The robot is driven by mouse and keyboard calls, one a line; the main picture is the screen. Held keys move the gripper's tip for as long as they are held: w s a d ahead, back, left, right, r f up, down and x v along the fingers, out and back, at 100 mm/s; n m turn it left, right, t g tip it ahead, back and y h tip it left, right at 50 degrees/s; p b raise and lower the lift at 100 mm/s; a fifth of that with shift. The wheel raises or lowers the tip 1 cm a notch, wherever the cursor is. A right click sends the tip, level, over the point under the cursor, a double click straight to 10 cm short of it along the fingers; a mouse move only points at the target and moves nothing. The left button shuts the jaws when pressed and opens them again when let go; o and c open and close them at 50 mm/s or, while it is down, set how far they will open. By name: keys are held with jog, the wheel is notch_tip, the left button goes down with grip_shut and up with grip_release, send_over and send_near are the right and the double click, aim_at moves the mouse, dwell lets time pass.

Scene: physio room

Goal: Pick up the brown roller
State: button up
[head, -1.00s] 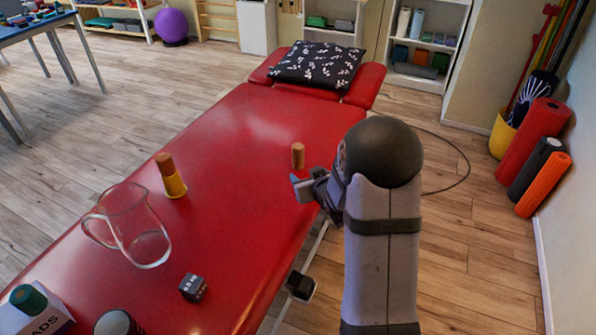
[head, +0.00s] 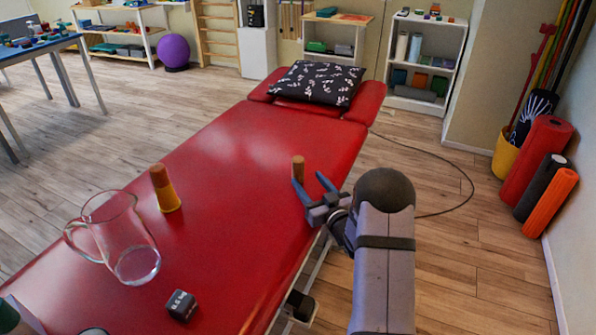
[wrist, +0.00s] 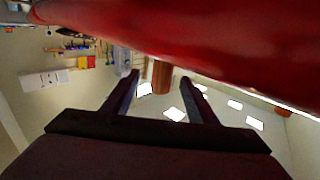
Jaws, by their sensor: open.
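A brown roller (head: 298,168) stands upright on the red treatment table, near its right edge. My gripper (head: 311,181) is open at that edge, low over the table, with its fingers pointing toward the roller. One fingertip overlaps the roller's lower part in the head view; I cannot tell if they touch. In the wrist view the roller (wrist: 162,76) shows between the two spread fingers (wrist: 160,80), with its lower end against the red tabletop at the top of the picture. Nothing is held.
The red table (head: 235,150) also bears a second brown cylinder (head: 159,176) on a yellow piece (head: 168,199), a clear glass jug (head: 125,240) and a dark die (head: 181,306). A patterned pillow (head: 318,82) lies at the far end. The tabletop around the roller is clear.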

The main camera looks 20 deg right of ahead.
aim_at(301, 174)
jog(key=shift+w+a, duration=0.25)
jog(key=shift+w, duration=1.05)
jog(key=shift+w+a, duration=0.2)
jog(key=shift+w, duration=1.1)
jog(key=c, duration=1.2)
